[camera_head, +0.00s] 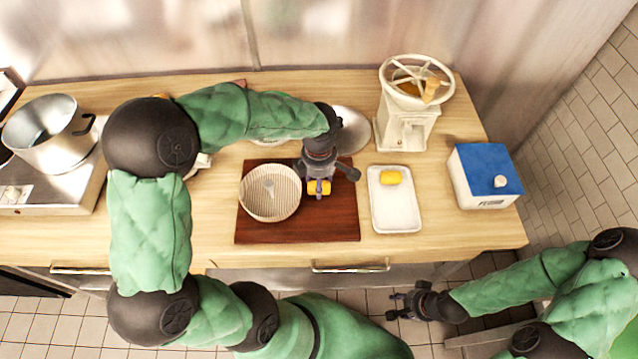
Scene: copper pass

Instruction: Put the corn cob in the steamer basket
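The steamer basket (250,206), round, pale and ribbed, sits on the left part of a dark red-brown board. My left gripper (318,188) points down over the board just right of the basket. It appears shut on a short yellow corn cob (326,187), partly hidden by a dark finger; the height above the board is hard to judge. Another yellow corn piece (391,177) lies on a white tray (396,215) to the right. My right gripper (392,305) is open and empty, in front of the counter at lower right.
The board (300,232) lies mid-counter. A cream mill (405,125) and a blue-topped white box (487,178) stand to the right. A metal pot (48,140) sits on a stove at left. Clear wood lies along the front edge.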

